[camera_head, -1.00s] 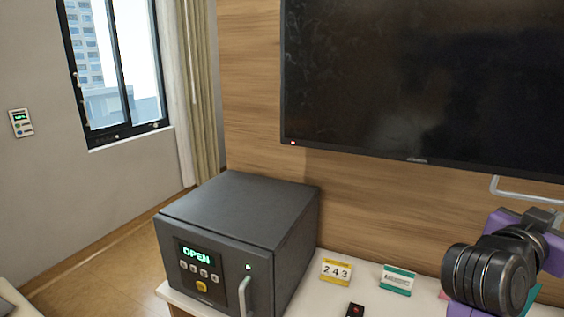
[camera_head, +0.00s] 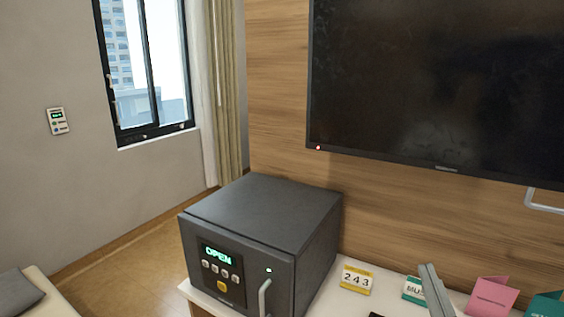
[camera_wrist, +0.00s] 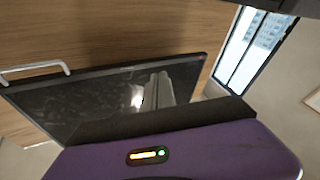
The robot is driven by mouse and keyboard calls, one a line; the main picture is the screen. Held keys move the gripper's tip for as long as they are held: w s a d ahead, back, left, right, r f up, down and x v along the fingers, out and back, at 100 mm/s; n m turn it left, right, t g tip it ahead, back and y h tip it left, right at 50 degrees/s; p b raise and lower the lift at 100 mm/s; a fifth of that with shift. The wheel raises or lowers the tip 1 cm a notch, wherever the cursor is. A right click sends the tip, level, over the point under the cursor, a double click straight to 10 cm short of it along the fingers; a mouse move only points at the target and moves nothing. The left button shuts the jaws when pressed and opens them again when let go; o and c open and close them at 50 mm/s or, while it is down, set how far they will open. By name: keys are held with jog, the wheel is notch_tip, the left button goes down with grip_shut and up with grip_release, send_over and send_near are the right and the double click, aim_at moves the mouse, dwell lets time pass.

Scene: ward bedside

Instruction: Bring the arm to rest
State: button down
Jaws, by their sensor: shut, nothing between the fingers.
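My gripper shows in the head view as two grey fingers (camera_head: 429,268) pointing up at the lower right, side by side. The rest of my arm is below the picture edge there. In the wrist view the fingers of my gripper (camera_wrist: 160,76) stand together in front of the dark screen, beyond the purple wrist housing. The gripper is shut and empty. It holds nothing.
A dark box (camera_head: 265,222) with an "OPEN" display stands on the white counter (camera_head: 205,300). A yellow "243" card (camera_head: 356,279), a green card (camera_head: 413,289) and a pink card (camera_head: 492,297) stand near the fingers. The wall screen (camera_head: 430,90) is behind.

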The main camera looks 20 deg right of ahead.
jog(key=s+a+f+g+y, duration=0.1)
jog(key=s+a+f+y, duration=0.2)
jog(key=s+a+f, duration=0.2)
jog(key=s+a+f+n+g+y, duration=0.1)
jog(key=s+a+f+y, duration=0.2)
jog(key=s, duration=0.9)
jog(key=s+a+f+g+y, duration=0.2)
jog(key=s+a+f, duration=0.6)
jog(key=f, duration=0.1)
jog(key=shift+s+a+f+y, duration=0.2)
jog(key=shift+a+f+y, duration=0.05)
jog(key=shift+a+y, duration=0.15)
